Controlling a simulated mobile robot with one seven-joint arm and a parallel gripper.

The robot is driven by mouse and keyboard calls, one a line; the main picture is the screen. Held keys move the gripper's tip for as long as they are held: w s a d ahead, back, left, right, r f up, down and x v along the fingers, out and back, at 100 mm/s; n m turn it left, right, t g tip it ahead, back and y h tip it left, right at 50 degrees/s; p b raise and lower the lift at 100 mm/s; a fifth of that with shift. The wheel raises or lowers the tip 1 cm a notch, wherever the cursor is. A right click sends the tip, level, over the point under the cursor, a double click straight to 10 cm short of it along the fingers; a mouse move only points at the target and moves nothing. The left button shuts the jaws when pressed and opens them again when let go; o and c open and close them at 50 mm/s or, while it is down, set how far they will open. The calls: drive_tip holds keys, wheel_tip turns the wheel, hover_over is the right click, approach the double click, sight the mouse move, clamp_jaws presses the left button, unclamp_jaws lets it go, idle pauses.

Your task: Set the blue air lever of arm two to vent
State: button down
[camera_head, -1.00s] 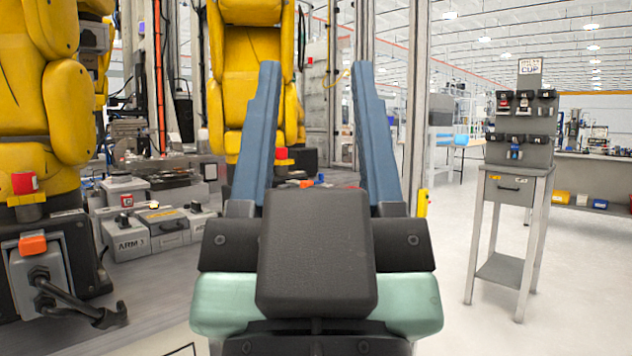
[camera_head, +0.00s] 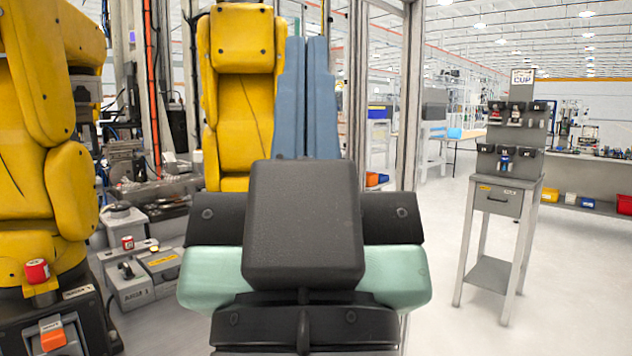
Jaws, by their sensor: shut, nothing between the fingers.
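My gripper (camera_head: 307,50) is at the middle of the head view, pointing up and away, with its two blue fingers shut together and empty. A yellow arm (camera_head: 240,90) stands behind it, a little to the left, and its base is hidden by my gripper. A second, nearer yellow arm (camera_head: 45,160) fills the left edge. I cannot tell from any readable label which of them is arm two. No blue air lever can be made out on either arm; it may be hidden behind my gripper.
Grey boxes (camera_head: 132,287), one marked as belonging to an arm, stand on the floor plate at left. A grey cart (camera_head: 500,203) with a CUP sign stands at right. A metal post (camera_head: 410,90) rises right of my gripper. The floor around the cart is clear.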

wheel_tip(320, 180, up, 22)
drive_tip(key=p, duration=1.9)
drive_tip(key=shift+r+p, duration=0.2)
drive_tip(key=shift+p, duration=0.2)
drive_tip(key=shift+d, duration=0.1)
